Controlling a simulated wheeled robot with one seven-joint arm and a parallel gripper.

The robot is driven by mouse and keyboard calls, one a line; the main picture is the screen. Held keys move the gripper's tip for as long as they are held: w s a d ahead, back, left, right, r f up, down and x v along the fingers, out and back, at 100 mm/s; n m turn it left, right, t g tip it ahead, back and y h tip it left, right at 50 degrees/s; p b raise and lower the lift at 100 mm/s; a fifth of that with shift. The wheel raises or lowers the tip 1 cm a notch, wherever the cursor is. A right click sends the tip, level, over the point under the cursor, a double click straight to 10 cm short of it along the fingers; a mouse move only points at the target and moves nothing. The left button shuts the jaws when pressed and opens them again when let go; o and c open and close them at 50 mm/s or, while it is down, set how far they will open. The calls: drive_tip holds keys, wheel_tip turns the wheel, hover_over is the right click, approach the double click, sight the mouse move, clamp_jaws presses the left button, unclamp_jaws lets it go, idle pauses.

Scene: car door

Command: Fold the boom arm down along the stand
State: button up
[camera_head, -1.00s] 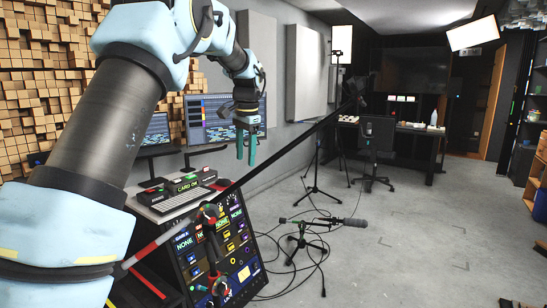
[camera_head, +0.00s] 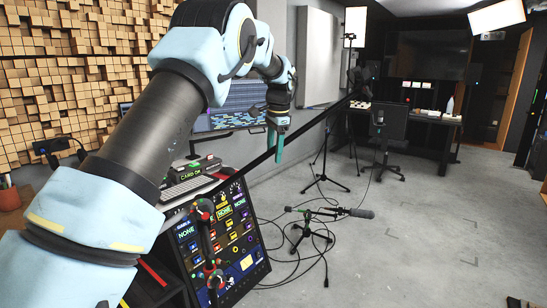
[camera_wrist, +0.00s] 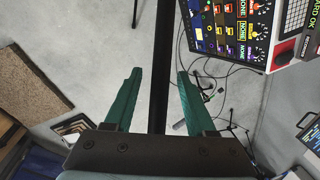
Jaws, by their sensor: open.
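The boom arm (camera_head: 310,128) is a long black pole that slants from a joint with red knobs (camera_head: 204,208) at lower left up to a dark bulky end (camera_head: 359,80) at upper right. The stand (camera_head: 212,255) under that joint shows only partly, in front of a control panel. My gripper (camera_head: 276,145) has green fingers and is at the boom arm, partway along it. In the wrist view the boom arm (camera_wrist: 160,45) runs between the two open fingers of my gripper (camera_wrist: 159,75), with a gap on each side. The fingers are not closed on it.
The lit control panel (camera_head: 232,228) and a console (camera_head: 190,180) stand at lower left. A low microphone stand (camera_head: 309,230) with cables is on the floor. A light stand (camera_head: 322,160), a chair (camera_head: 385,135) and a desk (camera_head: 435,118) are farther back. The floor at right is clear.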

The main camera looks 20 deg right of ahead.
drive_tip(key=shift+w+f, duration=0.15)
drive_tip(key=shift+f, duration=0.6)
drive_tip(key=shift+w+f, duration=0.1)
drive_tip(key=shift+f, duration=0.6)
clamp_jaws()
idle(0.4)
